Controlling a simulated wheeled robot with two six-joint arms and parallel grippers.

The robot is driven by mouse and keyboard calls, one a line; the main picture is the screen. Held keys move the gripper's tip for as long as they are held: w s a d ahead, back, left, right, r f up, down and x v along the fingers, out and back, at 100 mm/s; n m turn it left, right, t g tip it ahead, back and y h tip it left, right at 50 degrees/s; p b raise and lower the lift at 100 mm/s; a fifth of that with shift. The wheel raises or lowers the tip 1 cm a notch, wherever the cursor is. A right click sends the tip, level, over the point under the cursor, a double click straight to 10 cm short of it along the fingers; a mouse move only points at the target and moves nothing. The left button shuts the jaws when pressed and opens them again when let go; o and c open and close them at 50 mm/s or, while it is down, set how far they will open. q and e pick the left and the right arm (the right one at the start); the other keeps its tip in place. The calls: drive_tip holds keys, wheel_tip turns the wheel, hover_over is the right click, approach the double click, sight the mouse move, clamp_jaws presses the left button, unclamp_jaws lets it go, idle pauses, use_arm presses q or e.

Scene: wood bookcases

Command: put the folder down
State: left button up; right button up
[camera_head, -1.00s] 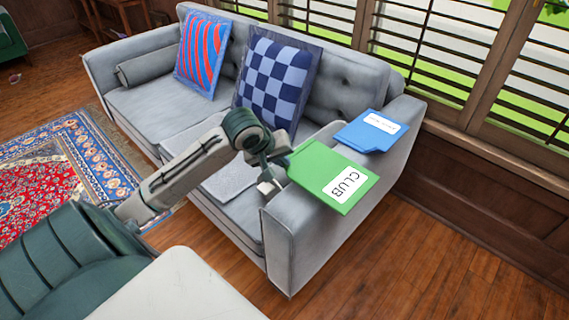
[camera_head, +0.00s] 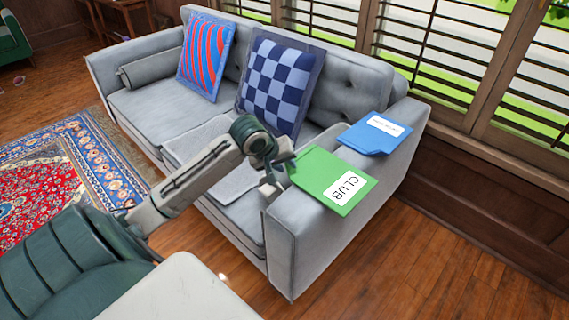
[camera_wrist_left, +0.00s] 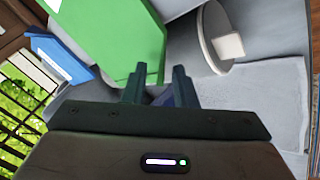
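The green folder (camera_head: 322,173) with a white CLUB label lies on top of the grey sofa's near arm (camera_head: 290,222). My left gripper (camera_head: 277,178) is at the folder's left edge, over the inner side of that arm. In the left wrist view the two fingers (camera_wrist_left: 159,86) stand apart, with a corner of the green folder (camera_wrist_left: 120,35) by them; whether they still touch it cannot be told. My right gripper is not in view.
A blue folder (camera_head: 370,137) lies farther back on the same sofa arm. A checkered pillow (camera_head: 275,82) and a red-and-blue pillow (camera_head: 204,55) lean on the sofa back. A patterned rug (camera_head: 70,170) and a white surface (camera_head: 180,292) are at left and front.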

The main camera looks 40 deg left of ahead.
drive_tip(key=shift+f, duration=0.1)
